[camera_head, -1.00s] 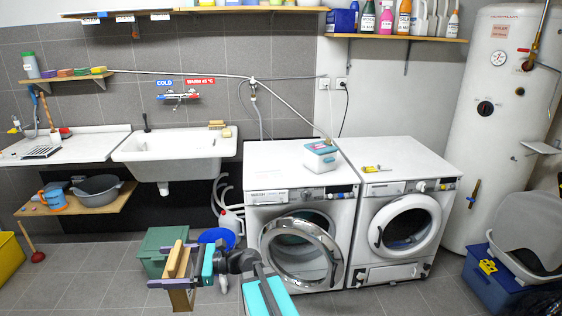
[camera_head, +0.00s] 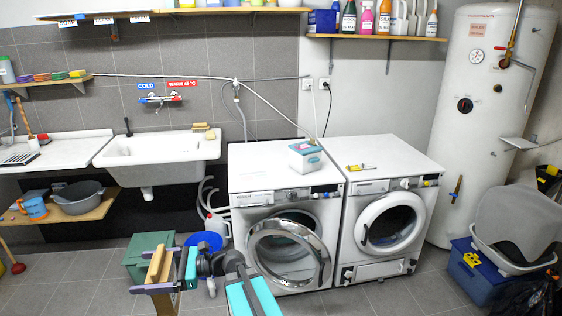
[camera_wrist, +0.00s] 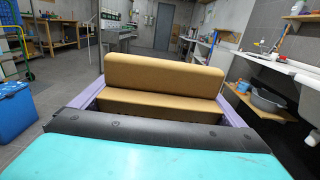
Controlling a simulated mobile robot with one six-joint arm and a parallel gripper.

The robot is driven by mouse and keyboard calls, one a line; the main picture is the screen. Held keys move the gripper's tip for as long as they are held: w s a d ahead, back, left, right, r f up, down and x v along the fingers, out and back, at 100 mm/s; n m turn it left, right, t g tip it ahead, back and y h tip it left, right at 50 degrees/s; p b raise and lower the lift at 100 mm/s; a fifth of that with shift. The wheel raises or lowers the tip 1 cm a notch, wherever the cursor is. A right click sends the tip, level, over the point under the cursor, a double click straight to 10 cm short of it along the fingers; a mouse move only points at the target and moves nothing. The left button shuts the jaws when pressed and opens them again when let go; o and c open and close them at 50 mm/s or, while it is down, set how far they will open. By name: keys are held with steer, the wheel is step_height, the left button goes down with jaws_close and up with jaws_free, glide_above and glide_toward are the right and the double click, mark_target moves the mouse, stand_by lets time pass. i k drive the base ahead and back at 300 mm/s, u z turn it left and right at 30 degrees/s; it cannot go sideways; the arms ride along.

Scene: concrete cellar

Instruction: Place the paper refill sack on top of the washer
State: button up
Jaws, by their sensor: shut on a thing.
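My gripper (camera_head: 160,282) is shut on the brown paper refill sack (camera_head: 157,265) and holds it low in front of the green bin, well left of the machines. In the wrist view the sack (camera_wrist: 164,78) fills the space between the purple fingers. The washer (camera_head: 284,222) stands left of a second front-loading machine (camera_head: 388,212), with its round door swung open. On the washer's white top (camera_head: 252,160) sits a small white and teal box (camera_head: 305,156) near the right edge. The left and middle of that top are bare.
A yellow-handled tool (camera_head: 361,167) lies on the second machine. A green bin (camera_head: 148,252) and a blue bucket (camera_head: 204,243) stand on the floor left of the washer. A white sink (camera_head: 158,157) is further left. A blue box (camera_head: 478,272) is at right.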

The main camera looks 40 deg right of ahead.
mark_target(265, 171)
steer(key=z, duration=0.05)
steer(key=i, duration=0.95)
steer(key=u, duration=0.05)
